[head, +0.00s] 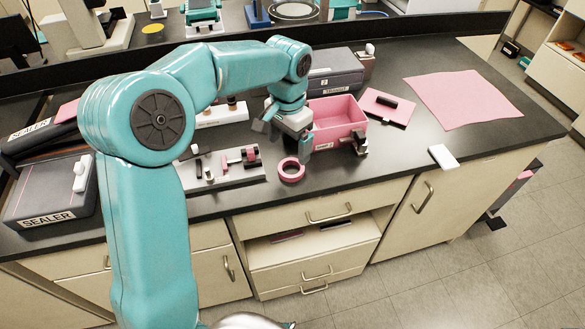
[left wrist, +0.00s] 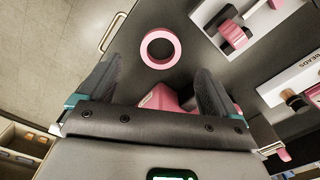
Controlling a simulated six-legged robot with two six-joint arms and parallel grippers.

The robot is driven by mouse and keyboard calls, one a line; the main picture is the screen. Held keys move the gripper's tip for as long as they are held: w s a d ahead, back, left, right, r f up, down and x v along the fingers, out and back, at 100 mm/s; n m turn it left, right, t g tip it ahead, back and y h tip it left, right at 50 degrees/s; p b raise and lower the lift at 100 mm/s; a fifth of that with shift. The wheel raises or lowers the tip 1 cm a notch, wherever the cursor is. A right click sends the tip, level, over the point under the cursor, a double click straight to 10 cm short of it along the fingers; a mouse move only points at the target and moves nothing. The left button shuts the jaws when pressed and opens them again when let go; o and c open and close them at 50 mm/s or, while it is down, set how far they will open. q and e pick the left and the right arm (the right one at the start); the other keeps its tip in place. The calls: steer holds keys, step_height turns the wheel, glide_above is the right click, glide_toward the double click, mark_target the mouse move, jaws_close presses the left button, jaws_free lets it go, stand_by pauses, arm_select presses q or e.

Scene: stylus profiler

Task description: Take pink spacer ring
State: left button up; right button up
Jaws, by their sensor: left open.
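The pink spacer ring (head: 291,170) lies flat on the dark bench near its front edge. In the left wrist view the ring (left wrist: 160,48) shows whole, beyond the fingertips and roughly between their lines. My left gripper (head: 285,138) is above the bench, just behind the ring in the head view and apart from it. Its two dark fingers (left wrist: 157,75) are spread and hold nothing. My right gripper is not in view.
A pink open bin (head: 338,136) stands right beside my left gripper. A pale fixture tray (head: 235,176) with pink and metal parts sits left of the ring. A white block (head: 443,157) and pink mat (head: 462,99) lie to the right. Sealer boxes (head: 48,196) stand at the left.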

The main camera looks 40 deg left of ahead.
mark_target(289, 174)
arm_select(q)
steer(key=f, duration=0.3)
steer(key=shift+w+a+f, duration=0.15)
steer(key=shift+w+f, duration=0.2)
step_height(289, 174, down, 5)
steer(key=shift+f+p, duration=0.1)
steer(key=shift+p, duration=0.3)
steer(key=shift+s+r, duration=0.25)
steer(key=shift+c, duration=0.8)
steer(key=shift+w+f, duration=0.1)
steer(key=c, duration=0.9)
